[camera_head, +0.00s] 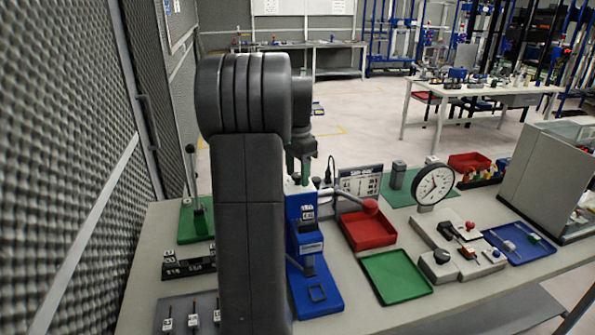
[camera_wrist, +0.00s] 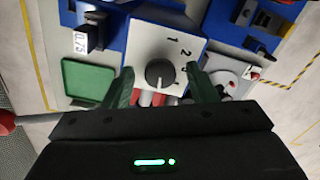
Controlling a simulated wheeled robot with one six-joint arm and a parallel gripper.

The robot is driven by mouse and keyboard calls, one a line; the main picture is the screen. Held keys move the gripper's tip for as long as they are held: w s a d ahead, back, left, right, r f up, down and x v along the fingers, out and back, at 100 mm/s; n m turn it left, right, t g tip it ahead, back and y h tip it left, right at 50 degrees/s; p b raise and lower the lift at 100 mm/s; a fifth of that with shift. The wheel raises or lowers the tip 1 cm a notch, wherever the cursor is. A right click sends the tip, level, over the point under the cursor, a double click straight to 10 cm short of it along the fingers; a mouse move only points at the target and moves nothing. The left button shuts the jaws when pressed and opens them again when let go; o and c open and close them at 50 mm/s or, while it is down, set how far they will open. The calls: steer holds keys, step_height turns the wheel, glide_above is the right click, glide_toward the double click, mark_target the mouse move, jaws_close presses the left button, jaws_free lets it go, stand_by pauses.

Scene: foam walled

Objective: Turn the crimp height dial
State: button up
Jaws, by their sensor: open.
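The crimp height dial is a dark round knob (camera_wrist: 160,73) on a white plate (camera_wrist: 150,40) marked with numerals, 1 and 2 being readable. A pale mark shows near the knob's lower edge in the wrist view. My gripper (camera_wrist: 160,70) is open. Its two green fingers stand left and right of the knob with a gap on each side; I cannot tell their height above it. In the head view my gripper (camera_head: 302,166) is over the top of the blue crimp press (camera_head: 309,245). My dark arm hides part of the bench, and the knob cannot be made out there.
A red tray (camera_head: 368,230), a green tray (camera_head: 396,277) and a dial gauge (camera_head: 433,184) stand right of the press. A red-knobbed lever (camera_head: 371,206) sticks out close to it. A green-based lever stand (camera_head: 196,222) is at left. A foam wall (camera_head: 60,150) bounds the left side.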

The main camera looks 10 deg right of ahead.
steer(key=c, duration=1)
steer(key=n+p, duration=0.2)
steer(key=n, duration=0.1)
steer(key=shift+r+n, duration=0.15)
steer(key=shift+n, duration=0.25)
steer(key=shift+n+p, duration=0.85)
steer(key=shift+n, duration=1.05)
steer(key=o, duration=1)
